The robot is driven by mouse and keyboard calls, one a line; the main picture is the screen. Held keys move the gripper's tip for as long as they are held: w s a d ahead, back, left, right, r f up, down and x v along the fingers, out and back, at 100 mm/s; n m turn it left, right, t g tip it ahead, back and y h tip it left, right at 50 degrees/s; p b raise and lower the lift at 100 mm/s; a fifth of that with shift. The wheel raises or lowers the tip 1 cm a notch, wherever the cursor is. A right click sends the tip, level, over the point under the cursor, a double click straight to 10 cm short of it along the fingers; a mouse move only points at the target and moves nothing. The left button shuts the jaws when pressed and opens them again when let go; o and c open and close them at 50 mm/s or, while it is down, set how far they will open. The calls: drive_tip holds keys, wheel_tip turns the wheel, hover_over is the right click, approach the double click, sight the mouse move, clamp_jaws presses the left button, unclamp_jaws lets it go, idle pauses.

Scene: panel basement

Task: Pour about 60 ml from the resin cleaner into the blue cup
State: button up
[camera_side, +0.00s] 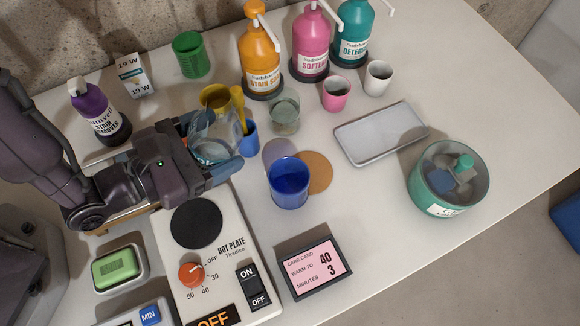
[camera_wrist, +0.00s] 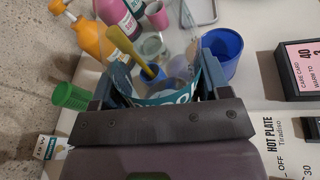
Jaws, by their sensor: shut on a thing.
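My gripper (camera_side: 210,142) is shut on a clear container (camera_side: 222,128) with a teal and white band, held above the table behind the hot plate. In the wrist view the band (camera_wrist: 175,95) shows between the fingers (camera_wrist: 160,84); its lettering is mostly hidden, so I cannot confirm it is the resin cleaner. Its tilt and liquid level are unclear. The translucent blue cup (camera_side: 289,186) stands upright to the right of my gripper, apart from the container. It also shows in the wrist view (camera_wrist: 222,52), just right of the right finger. I cannot make out its contents.
A cork-coloured disc (camera_side: 316,172) lies beside the blue cup. The hot plate (camera_side: 232,255) and care card (camera_side: 315,268) are in front; a grey tray (camera_side: 380,133) is right.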

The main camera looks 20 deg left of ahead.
drive_tip(key=shift+w+f+y, duration=0.1)
drive_tip(key=shift+f+y, duration=0.1)
drive_tip(key=shift+y, duration=0.1)
drive_tip(key=shift+d+r+m+g+y, duration=0.1)
drive_tip(key=shift+m+g+y, duration=0.2)
drive_tip(key=shift+m+g, duration=0.2)
drive_tip(key=shift+d+m+g+y, duration=0.3)
drive_tip(key=shift+m+y, duration=0.2)
drive_tip(key=shift+y, duration=0.1)
drive_tip(key=shift+a+r+m+g+y, duration=0.25)
drive_tip(key=shift+r+m+g+y, duration=0.2)
drive_tip(key=shift+y, duration=0.25)
drive_tip(key=shift+a+f+m+g+y, duration=0.45)
drive_tip(key=shift+a+f+m+y, duration=0.15)
drive_tip(key=shift+y, duration=0.5)
drive_tip(key=shift+s+a+m+y, duration=0.2)
drive_tip(key=shift+m+y, duration=0.15)
drive_tip(key=shift+y, duration=0.35)
drive_tip(key=shift+d+f+m+g+y, duration=0.3)
drive_tip(key=shift+f+m+g+y, duration=0.15)
drive_tip(key=shift+f+y, duration=0.4)
drive_tip(key=shift+r, duration=0.1)
